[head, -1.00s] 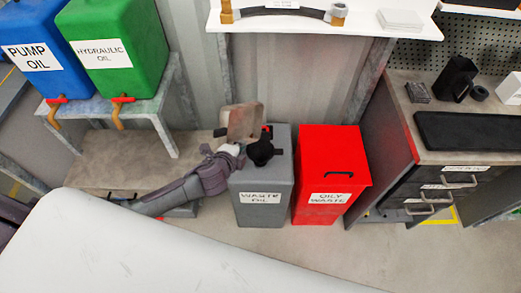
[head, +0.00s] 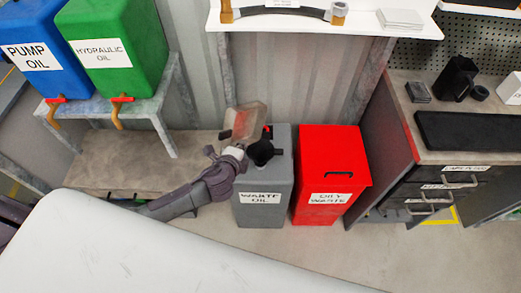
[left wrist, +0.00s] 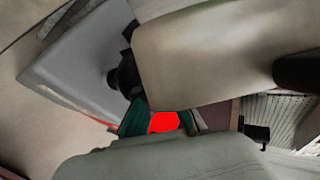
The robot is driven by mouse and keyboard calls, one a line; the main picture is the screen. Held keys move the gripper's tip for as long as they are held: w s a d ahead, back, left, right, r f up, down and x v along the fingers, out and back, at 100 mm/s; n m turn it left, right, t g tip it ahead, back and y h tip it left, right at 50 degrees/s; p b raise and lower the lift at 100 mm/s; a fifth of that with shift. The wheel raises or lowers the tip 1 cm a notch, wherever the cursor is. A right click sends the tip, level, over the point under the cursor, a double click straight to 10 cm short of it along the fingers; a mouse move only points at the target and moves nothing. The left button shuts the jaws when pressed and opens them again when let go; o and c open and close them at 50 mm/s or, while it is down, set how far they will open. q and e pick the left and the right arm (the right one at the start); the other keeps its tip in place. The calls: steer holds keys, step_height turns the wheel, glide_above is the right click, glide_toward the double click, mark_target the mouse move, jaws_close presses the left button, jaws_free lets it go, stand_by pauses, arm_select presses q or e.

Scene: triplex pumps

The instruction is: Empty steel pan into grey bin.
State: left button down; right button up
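The grey bin (head: 263,182), labelled waste oil, stands on the floor with a black fitting (head: 262,152) on top. The steel pan (head: 246,122) is tilted steeply above the back left of the bin's top. My left gripper (head: 236,150) is at the pan's lower side and appears shut on it; its fingertips are mostly hidden. In the left wrist view the pan (left wrist: 215,55) fills the upper right, close to the grey bin (left wrist: 75,65). The pan's inside and any contents cannot be made out. My right gripper is not in view.
A red oily waste bin (head: 330,175) stands just right of the grey bin. A workbench with drawers (head: 440,185) is farther right. Blue (head: 35,80) and green (head: 115,80) oil tanks stand on a rack at the left. A white shelf (head: 370,25) is above.

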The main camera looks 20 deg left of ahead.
arm_select(q)
steer(key=shift+w+a+f+n+g+h+p, duration=0.15)
steer(key=shift+a+n+g+h+p, duration=0.15)
steer(key=shift+a+n+h+p, duration=0.2)
steer(key=shift+w+a+n+g+h+p, duration=0.15)
steer(key=shift+a+n+g+h+p, duration=0.2)
steer(key=shift+h, duration=0.25)
steer(key=shift+f, duration=0.1)
steer(key=shift+w+a+n+h+p, duration=0.15)
steer(key=shift+n+h+p, duration=0.15)
steer(key=shift+n+p, duration=0.2)
steer(key=shift+a, duration=0.15)
steer(key=shift+w+a+f+n+g+h+p, duration=0.15)
steer(key=shift+f+n+g+h+p, duration=0.15)
steer(key=shift+h, duration=0.3)
steer(key=shift+a+f+n+h, duration=0.25)
steer(key=shift+f+n+h, duration=0.05)
steer(key=shift+n+h, duration=0.1)
steer(key=shift+w+a+f+n+g+h+b, duration=0.1)
steer(key=shift+a+f+n+g+h+b, duration=0.2)
steer(key=shift+b, duration=0.35)
steer(key=shift+w+a+f+n+g+h+b, duration=0.1)
steer(key=shift+a+f+n+h+b, duration=0.1)
steer(key=shift+n+h+b, duration=0.85)
steer(key=shift+w+a+f+n+g+h+b, duration=0.25)
steer(key=shift+h+b, duration=0.45)
steer(key=shift+b, duration=0.9)
steer(key=shift+s+a+f+n+h+b, duration=0.1)
steer(key=shift+f+n+h+b, duration=0.1)
steer(key=shift+n+h+b, duration=0.85)
